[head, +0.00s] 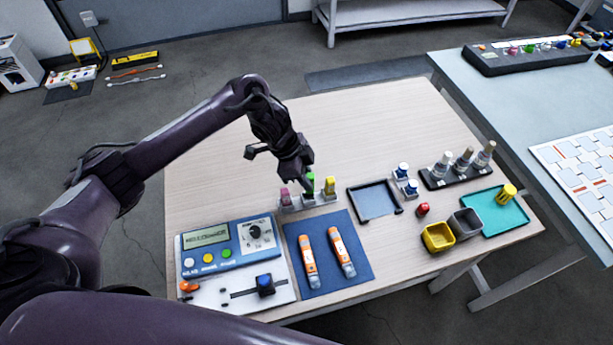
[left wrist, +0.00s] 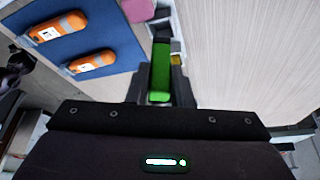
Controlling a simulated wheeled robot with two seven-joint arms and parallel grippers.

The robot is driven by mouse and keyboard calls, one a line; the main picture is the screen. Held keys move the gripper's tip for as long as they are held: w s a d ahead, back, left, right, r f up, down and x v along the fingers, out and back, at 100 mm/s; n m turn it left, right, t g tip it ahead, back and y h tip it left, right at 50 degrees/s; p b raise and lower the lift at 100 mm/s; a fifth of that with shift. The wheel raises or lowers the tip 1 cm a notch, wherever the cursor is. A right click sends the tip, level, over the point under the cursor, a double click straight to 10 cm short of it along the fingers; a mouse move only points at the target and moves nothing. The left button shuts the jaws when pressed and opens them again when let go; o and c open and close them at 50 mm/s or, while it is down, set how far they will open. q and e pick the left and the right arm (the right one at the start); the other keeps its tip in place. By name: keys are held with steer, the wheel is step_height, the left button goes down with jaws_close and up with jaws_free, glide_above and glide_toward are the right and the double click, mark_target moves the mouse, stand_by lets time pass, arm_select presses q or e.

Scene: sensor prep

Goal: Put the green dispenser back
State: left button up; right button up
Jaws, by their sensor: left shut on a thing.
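The green dispenser (head: 310,179) shows at the tip of my left gripper (head: 303,176) in the head view. It stands at the grey rack (head: 301,203), between a pink dispenser (head: 285,195) and a yellow dispenser (head: 329,185). In the left wrist view the green dispenser (left wrist: 160,78) is between the fingers of my left gripper (left wrist: 160,90), which is shut on it. The fingers hide part of it, and I cannot tell whether its base is seated in the rack. My right gripper is not in view.
Two orange devices (head: 309,260) lie on a blue mat (head: 360,268) in front of the rack. A control panel (head: 228,246) is left of the mat. An empty dark tray (head: 374,201) is to the right. Yellow (head: 437,238) and grey (head: 465,224) bins stand further right.

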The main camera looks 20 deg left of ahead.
arm_select(q)
steer(key=shift+f, duration=0.1)
steer(key=shift+f, duration=0.1)
steer(key=shift+f, duration=0.55)
steer(key=o, duration=0.8)
steer(key=shift+r, duration=0.6)
steer(key=p+v, duration=0.1)
steer(key=v, duration=1.1)
